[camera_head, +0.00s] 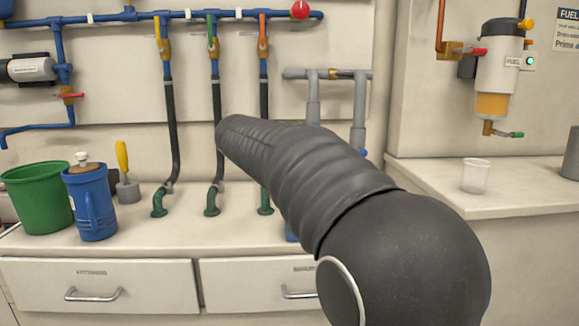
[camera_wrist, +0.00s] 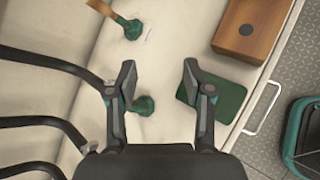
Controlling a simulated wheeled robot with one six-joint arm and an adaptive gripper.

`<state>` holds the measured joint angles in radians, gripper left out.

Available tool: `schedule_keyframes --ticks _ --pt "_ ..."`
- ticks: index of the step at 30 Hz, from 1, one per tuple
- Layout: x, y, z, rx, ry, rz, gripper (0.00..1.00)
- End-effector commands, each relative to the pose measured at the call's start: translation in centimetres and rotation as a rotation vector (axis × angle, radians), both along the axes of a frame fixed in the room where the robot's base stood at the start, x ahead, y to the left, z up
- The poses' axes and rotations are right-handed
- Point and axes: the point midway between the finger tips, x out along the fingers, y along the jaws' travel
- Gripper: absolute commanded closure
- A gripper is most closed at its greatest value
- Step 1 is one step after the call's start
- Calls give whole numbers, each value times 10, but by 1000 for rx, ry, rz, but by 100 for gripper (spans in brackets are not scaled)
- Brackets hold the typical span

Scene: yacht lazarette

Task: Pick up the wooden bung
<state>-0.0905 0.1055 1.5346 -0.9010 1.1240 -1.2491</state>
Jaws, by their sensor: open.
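My gripper (camera_wrist: 159,72) is open in the wrist view, pointing down over the pale counter, with nothing between its fingertips. I cannot pick out the wooden bung with certainty. A wooden block (camera_wrist: 263,22) with a dark round spot on top lies at the upper right of the wrist view, beyond the right finger and apart from it. A brown stick-like piece with a green foot (camera_wrist: 132,27) is at the upper left. In the head view, a brown piece with a white knob (camera_head: 82,160) sits on top of the blue jug (camera_head: 93,205). My arm hides my gripper there.
A green fitting (camera_wrist: 143,105) stands near the left finger, and a dark green pad (camera_wrist: 215,97) lies under the right one. Black hoses (camera_wrist: 45,62) reach in from the left. The green bucket (camera_head: 38,200) is left; a clear cup (camera_head: 475,176) stands on the right counter.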

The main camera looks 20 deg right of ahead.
Motion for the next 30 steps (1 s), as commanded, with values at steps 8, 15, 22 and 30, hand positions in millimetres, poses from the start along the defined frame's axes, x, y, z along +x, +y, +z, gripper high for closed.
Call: schedule_keyframes --ticks 8,15,22,30 --pt "89 -6 22 -387 222 152 49" --pt "113 -10 26 -498 295 183 49" --pt "130 -42 13 -500 297 180 49" --pt "147 -73 2 -500 295 183 49"
